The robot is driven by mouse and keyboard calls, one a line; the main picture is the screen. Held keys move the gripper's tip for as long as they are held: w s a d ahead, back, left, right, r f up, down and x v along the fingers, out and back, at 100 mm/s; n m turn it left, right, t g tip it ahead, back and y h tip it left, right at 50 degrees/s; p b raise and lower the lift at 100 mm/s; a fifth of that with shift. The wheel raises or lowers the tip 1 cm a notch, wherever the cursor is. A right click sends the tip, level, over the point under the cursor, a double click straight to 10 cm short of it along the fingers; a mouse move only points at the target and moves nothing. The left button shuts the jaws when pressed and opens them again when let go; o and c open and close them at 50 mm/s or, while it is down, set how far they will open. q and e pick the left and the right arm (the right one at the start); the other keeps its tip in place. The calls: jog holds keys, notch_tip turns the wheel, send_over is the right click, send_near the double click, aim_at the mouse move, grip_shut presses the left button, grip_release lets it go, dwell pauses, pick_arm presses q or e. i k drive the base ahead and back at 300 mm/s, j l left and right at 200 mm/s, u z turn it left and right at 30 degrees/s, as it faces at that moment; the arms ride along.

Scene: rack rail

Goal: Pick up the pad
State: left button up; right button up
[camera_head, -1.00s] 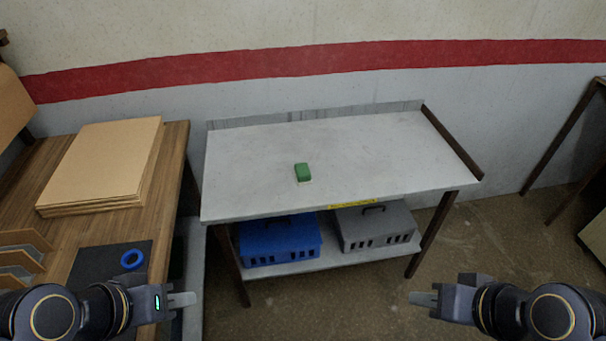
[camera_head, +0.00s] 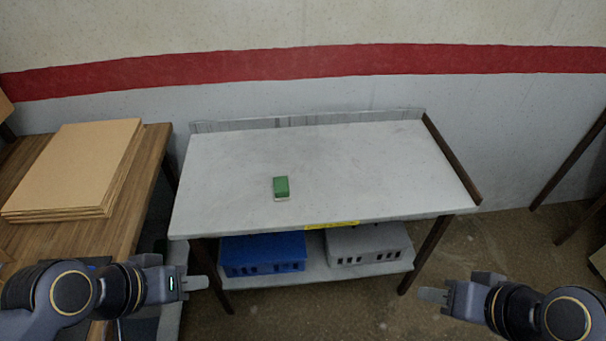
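The pad (camera_head: 281,187) is a small green block with a pale lower edge. It lies alone on the light grey table (camera_head: 360,165), left of the table's middle. My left gripper (camera_head: 196,283) is at the lower left, in front of the table's left front corner and well apart from the pad. My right gripper (camera_head: 432,295) is at the lower right, in front of the table's right side and also far from the pad. Both grippers look empty. I see their fingers from the side, so I cannot tell whether they are open.
A blue crate (camera_head: 262,254) and a grey crate (camera_head: 369,244) sit on the table's lower shelf. A wooden bench (camera_head: 148,185) with stacked tan boards (camera_head: 80,165) stands on the left. The table has a raised back edge and a dark right rail (camera_head: 452,160). The tabletop around the pad is clear.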

aim_at(282, 187)
jog(key=i+l+u, duration=0.4)
jog(key=l, duration=0.2)
jog(key=l+u, duration=0.2)
jog(key=l, duration=0.15)
jog(key=i+l+u, duration=0.25)
jog(key=l+u, duration=0.2)
jog(key=l, duration=0.25)
jog(key=u, duration=1.5)
